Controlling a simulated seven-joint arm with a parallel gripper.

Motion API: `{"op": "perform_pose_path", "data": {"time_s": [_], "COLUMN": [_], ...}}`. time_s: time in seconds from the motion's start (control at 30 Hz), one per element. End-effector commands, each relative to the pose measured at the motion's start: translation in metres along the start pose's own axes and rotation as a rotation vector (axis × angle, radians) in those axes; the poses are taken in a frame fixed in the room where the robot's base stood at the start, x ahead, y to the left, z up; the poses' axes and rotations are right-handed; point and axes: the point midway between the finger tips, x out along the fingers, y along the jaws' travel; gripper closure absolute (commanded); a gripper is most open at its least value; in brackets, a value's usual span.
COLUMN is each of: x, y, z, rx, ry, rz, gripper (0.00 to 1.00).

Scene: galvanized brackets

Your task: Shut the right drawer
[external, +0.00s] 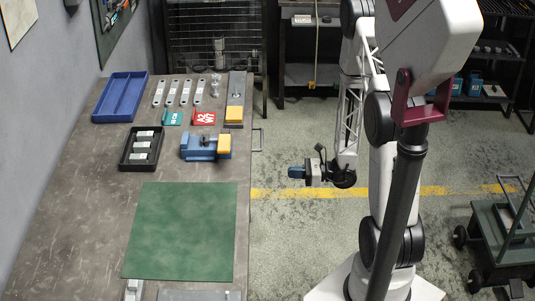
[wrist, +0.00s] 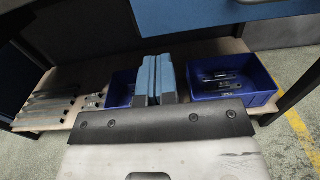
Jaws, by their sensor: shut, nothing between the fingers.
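The right drawer is hard to make out. In the external view a dark handle (external: 257,139) juts a little from the right edge of the workbench. In the wrist view a blue panel (wrist: 225,9), which looks like a drawer front, crosses the top right. I cannot tell how far out that drawer is. My gripper (external: 290,173) is level, to the right of the bench edge and nearer the camera than the handle, apart from both. In the wrist view its blue fingers (wrist: 157,60) are together and empty, below and left of the panel.
The bench top (external: 75,215) holds a green mat (external: 182,230), a blue tray (external: 120,96), a black tray (external: 127,160), a blue vise (external: 199,147) and several brackets. Under the bench, a shelf carries blue bins (wrist: 262,98) and metal bars (wrist: 45,105). Floor between bench and arm is clear.

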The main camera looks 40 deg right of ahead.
Motion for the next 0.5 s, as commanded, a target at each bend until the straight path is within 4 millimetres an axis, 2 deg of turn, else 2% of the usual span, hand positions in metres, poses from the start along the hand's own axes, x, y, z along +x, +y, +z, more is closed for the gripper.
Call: {"op": "perform_pose_path", "data": {"time_s": [0.2, 0.5], "x": [-0.0079, -0.0088], "y": [-0.0001, 0.0], "z": [0.0001, 0.0002], "rx": [0.0, 0.0], "ry": [0.0, 0.0], "rz": [-0.001, 0.0], "gripper": [1.0, 1.0]}}
